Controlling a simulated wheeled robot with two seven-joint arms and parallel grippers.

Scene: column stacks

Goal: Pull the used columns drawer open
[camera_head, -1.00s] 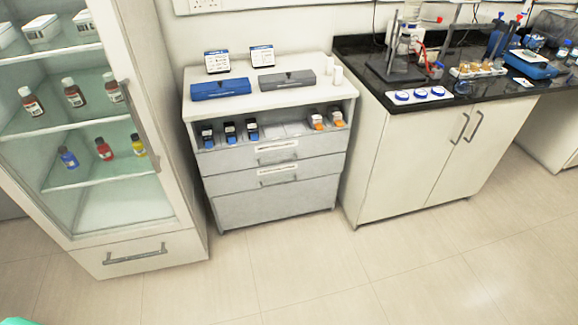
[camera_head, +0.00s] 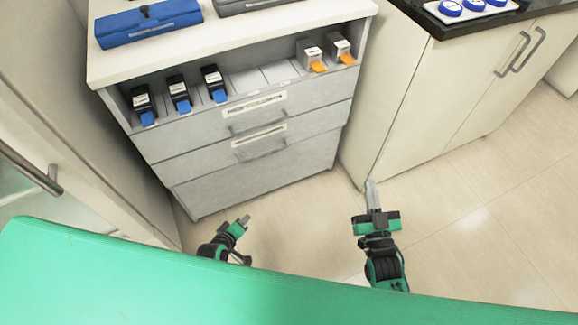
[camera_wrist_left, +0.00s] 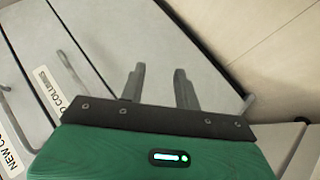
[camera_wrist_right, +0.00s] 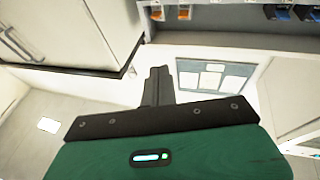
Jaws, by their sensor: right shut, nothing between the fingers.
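The used columns drawer (camera_head: 200,160) is the lower of two labelled grey drawers and is closed. Its label (camera_wrist_left: 52,90), partly cut off by my gripper body, reads "...D COLUMNS" in the left wrist view. Its bar handle (camera_head: 262,153) is clear of both grippers. My left gripper (camera_head: 243,220) is open and empty, in front of and below the handle in the head view; its spread fingers (camera_wrist_left: 160,88) show against the lower cabinet front. My right gripper (camera_head: 372,186) is shut and empty, to the right, over the floor near the white cupboard's corner.
The new columns drawer (camera_head: 215,125) is closed just above. The open shelf over it holds several blue-tipped and orange-tipped cartridges. A glass-door cabinet's handle (camera_head: 30,170) is at left; the white cupboard (camera_head: 430,100) stands at right. Floor (camera_head: 470,220) at right is clear.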

